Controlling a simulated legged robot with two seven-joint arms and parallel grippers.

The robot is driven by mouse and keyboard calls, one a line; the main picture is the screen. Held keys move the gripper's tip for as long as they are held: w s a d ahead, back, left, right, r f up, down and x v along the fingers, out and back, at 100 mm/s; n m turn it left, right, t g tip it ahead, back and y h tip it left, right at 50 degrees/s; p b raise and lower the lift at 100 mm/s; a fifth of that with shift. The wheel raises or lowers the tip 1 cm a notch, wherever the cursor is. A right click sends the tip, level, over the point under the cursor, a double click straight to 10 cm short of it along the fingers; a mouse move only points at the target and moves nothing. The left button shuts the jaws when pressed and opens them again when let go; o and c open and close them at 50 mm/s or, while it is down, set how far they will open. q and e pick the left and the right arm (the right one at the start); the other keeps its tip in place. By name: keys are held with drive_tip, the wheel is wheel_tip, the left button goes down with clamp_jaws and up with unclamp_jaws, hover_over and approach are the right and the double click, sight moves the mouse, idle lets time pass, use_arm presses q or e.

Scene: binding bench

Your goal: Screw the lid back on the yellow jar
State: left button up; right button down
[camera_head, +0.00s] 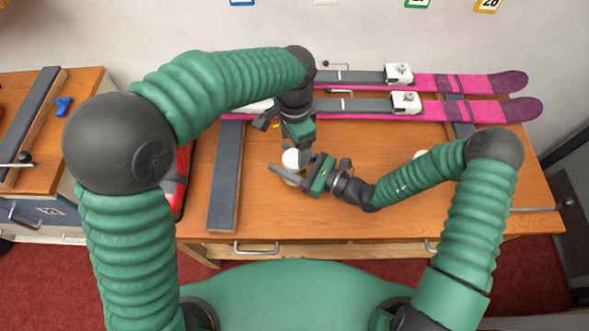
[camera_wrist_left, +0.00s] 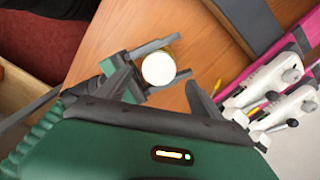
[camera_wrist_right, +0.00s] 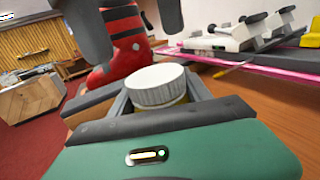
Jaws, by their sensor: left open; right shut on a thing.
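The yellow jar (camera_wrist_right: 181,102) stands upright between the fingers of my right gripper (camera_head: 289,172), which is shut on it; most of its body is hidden. The white ribbed lid (camera_wrist_right: 156,84) sits on top of the jar and looks about level. It shows as a white disc in the left wrist view (camera_wrist_left: 158,68) and in the head view (camera_head: 291,157). How tightly it is seated cannot be told. My left gripper (camera_wrist_right: 130,25) is open, pointing down above the lid, its fingers apart from it in the right wrist view.
Pink skis (camera_head: 470,108) with white bindings lie along the back of the bench. A dark grey bar (camera_head: 226,180) and a red boot (camera_wrist_right: 118,50) are left of the jar. A pale round thing (camera_head: 421,154) is partly hidden behind my right arm. The front right bench is clear.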

sight(295, 158)
use_arm(q)
drive_tip(key=shift+r, duration=0.2)
drive_tip(key=shift+c, duration=1)
drive_tip(key=n, duration=0.3)
drive_tip(key=r+n, duration=0.1)
drive_tip(key=n, duration=0.1)
drive_tip(key=shift+s+n, duration=0.1)
drive_tip(key=shift+n, duration=0.3)
wheel_tip(295, 158, up, 2)
drive_tip(key=n, duration=0.7)
drive_tip(key=shift+r, duration=0.1)
wheel_tip(295, 158, down, 8)
drive_tip(key=shift+f, duration=0.1)
